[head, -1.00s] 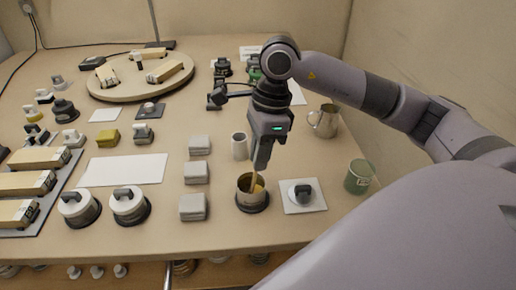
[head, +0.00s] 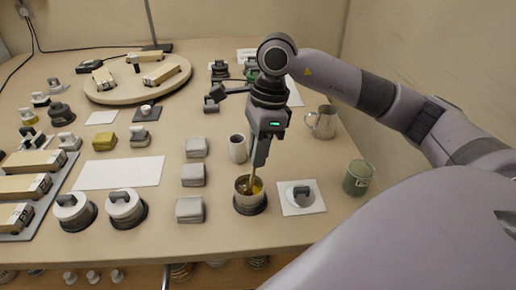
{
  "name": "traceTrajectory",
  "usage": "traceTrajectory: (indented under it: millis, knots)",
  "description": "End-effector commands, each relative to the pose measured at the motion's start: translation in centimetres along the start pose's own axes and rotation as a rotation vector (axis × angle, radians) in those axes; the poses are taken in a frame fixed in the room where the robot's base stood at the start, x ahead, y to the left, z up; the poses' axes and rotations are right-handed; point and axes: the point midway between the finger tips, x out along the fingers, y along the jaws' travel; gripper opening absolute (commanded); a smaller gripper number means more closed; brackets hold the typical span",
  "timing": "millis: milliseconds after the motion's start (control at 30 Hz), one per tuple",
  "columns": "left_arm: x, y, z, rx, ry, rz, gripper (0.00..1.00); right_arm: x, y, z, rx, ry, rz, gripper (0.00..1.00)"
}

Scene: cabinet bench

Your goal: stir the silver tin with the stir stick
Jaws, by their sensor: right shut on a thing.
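My right gripper (head: 260,163) points down above the tin and is shut on the stir stick (head: 253,178). The thin tan stick slants down from the fingers, and its lower end is inside the tin, hidden by the wall. My left gripper is not in the head view.
A white cup (head: 238,148) stands close behind the tin. A metal pitcher (head: 322,122) is behind. Grey blocks (head: 190,210) line the left.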

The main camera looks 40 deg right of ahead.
Motion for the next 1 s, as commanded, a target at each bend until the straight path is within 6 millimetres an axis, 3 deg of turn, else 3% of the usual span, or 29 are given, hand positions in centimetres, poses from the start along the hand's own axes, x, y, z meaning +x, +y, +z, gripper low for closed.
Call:
traceTrajectory:
  millis: [800, 1000]
  knots:
    - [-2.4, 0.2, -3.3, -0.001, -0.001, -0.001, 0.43, -6.1, 0.0, 0.0, 0.0, 0.0, 0.0, 0.0]
    - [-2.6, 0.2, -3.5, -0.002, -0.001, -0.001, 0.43, -6.6, 0.0, 0.0, 0.0, 0.001, 0.001, 0.0]
